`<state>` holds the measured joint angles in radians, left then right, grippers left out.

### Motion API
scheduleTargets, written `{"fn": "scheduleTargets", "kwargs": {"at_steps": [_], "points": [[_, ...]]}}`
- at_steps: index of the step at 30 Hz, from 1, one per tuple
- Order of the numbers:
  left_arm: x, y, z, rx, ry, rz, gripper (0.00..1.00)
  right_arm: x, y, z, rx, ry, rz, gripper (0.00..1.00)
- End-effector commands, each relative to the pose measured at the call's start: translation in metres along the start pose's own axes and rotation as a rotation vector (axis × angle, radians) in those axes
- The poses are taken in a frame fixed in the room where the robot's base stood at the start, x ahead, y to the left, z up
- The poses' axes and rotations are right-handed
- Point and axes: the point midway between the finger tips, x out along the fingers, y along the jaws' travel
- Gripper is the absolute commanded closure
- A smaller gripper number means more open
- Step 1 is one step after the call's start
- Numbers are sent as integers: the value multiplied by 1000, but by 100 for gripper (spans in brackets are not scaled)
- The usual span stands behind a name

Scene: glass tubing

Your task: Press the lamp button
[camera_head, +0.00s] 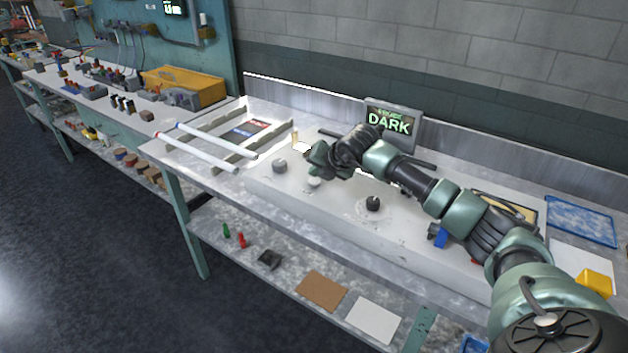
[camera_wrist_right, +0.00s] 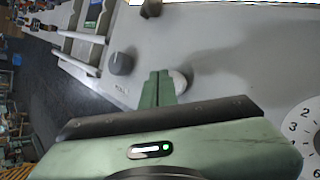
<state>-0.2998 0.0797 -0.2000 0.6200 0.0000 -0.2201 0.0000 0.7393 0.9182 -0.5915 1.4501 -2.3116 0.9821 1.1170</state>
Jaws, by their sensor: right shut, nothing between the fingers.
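A pale round button (camera_head: 314,182) sits on the light grey panel (camera_head: 345,212) of the bench. My right gripper (camera_head: 317,168) is just above and behind it in the head view, with its fingers closed and empty. In the right wrist view the closed fingertips (camera_wrist_right: 158,76) partly cover the button (camera_wrist_right: 180,80), which shows at their right side. I cannot tell whether they touch. A display (camera_head: 391,122) at the back reads "DARK" in green. My left gripper is not in view.
A grey knob (camera_head: 280,166) stands left of the button, and a dial with a black knob (camera_head: 373,203) stands to its right. Glass tubes (camera_head: 200,153) lie across rails at the left. A blue tray (camera_head: 581,221) and a yellow block (camera_head: 594,283) are at the right.

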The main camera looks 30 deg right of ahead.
Motion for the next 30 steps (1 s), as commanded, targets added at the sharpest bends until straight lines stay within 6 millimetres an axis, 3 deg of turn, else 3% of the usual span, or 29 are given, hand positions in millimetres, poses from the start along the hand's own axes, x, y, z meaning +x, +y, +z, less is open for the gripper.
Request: {"fn": "scheduleTargets", "kwargs": {"at_steps": [19, 30], "points": [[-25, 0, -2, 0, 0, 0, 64, -41, 30, 30, 0, -2, 2, 100], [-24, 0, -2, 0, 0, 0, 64, -39, 33, 24, 2, 13, 14, 100]]}}
